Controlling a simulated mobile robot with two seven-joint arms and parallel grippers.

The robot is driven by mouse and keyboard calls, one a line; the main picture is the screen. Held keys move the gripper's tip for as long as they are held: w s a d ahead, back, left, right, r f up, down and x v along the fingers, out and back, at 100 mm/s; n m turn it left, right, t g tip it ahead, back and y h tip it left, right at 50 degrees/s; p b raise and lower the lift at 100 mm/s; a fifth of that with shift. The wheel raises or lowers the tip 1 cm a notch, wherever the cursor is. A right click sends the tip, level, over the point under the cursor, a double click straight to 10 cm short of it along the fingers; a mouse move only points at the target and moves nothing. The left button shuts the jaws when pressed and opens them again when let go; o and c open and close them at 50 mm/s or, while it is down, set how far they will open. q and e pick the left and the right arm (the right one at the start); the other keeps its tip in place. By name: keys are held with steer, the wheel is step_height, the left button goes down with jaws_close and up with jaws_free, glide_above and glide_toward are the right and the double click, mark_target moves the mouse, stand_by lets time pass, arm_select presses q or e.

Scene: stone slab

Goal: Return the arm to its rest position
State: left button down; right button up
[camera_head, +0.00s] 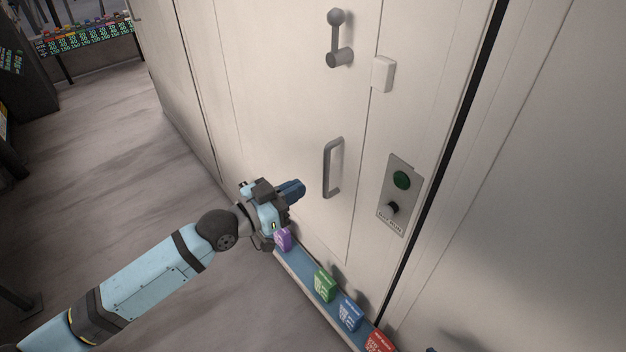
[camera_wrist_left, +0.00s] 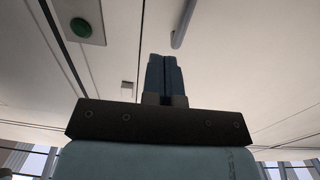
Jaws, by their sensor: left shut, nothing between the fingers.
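My left arm comes in from the lower left in the head view. Its gripper (camera_head: 297,188) is in front of the pale cabinet door (camera_head: 285,110), a little left of and below the door's grey bar handle (camera_head: 334,167). The fingers are together and hold nothing. In the left wrist view the two dark blue fingers (camera_wrist_left: 167,75) lie side by side, closed, with the bar handle (camera_wrist_left: 184,22) beyond them. I cannot tell from these views whether the fingertips touch the door. My right gripper is in neither view.
A narrow blue ledge (camera_head: 303,273) below the gripper holds a purple block (camera_head: 284,240), a green block (camera_head: 324,284), a blue block (camera_head: 349,313) and a red block (camera_head: 379,342). A panel (camera_head: 399,193) with a green button and a grey lever (camera_head: 339,38) are on the cabinet. Open floor lies left.

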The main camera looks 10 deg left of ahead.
arm_select(q)
steer(key=s+a+f+n+y+p, duration=0.2)
steer(key=s+a+f+y+p, duration=0.1)
steer(key=s, duration=0.4)
steer(key=s+a+f+n+y+p, duration=0.2)
steer(key=s+a+f+y+p, duration=0.1)
steer(key=s+f, duration=0.3)
steer(key=s+a+f+n+g+y+p, duration=0.1)
steer(key=s+a+f+y+p, duration=0.3)
steer(key=s, duration=0.5)
steer(key=shift+s+f+n+p, duration=0.4)
steer(key=shift+f+n+p, duration=0.1)
steer(key=shift+n+p, duration=0.15)
stand_by(0.6)
stand_by(0.7)
